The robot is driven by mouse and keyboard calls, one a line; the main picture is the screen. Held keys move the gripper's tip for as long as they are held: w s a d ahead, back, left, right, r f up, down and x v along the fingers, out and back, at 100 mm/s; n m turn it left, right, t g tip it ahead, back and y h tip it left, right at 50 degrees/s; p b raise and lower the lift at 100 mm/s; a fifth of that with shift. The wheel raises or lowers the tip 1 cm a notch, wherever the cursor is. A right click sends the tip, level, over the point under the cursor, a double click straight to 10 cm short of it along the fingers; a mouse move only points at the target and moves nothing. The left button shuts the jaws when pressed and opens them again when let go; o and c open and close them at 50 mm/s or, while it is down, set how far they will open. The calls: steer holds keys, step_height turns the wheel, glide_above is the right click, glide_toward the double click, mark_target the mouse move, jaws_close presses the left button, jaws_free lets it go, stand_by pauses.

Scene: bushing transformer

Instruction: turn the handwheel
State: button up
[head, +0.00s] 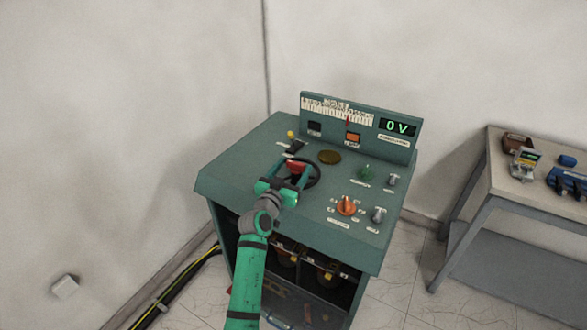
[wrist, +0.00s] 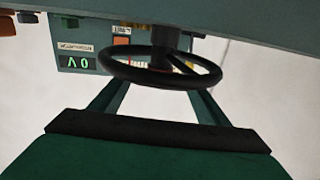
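The black handwheel (head: 317,172) is on the sloping top of the teal console, partly covered by my gripper in the head view. In the wrist view the handwheel (wrist: 125,73) shows as a thick ring with a hub and spokes. My gripper (head: 294,172) is over the wheel's near left part. In the wrist view the fingers of my gripper (wrist: 157,90) stand well apart, open, and reach toward the rim's near side. Their tips are hidden by the rim or end at it; I cannot tell whether they touch it. Nothing is seen clamped between them.
The console (head: 240,165) carries an upright panel with a display (head: 398,127) reading 0 V. An orange knob (head: 346,205), a green lamp (head: 366,173), grey switches and a brass disc (head: 329,157) sit near the wheel. A side table (head: 510,195) stands right. Cables (head: 190,275) lie on the left floor.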

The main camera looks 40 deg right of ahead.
stand_by(0.3)
steer(key=v, duration=1)
steer(key=shift+a+f, duration=0.1)
steer(key=shift+s+a, duration=0.15)
steer(key=shift+s, duration=0.1)
steer(key=shift+w, duration=0.1)
steer(key=s+a+f+n+t+y, duration=0.6)
steer(key=s+a+f+n+y, duration=0.55)
steer(key=s+a+f, duration=0.8)
steer(key=s+a+r+y, duration=0.1)
steer(key=s+a+r, duration=0.2)
steer(key=s+a, duration=0.4)
steer(key=s+a+r+y, duration=0.2)
steer(key=s+a, duration=0.6)
steer(key=s, duration=1.1)
steer(key=shift+a+r, duration=0.15)
steer(key=shift+r, duration=0.2)
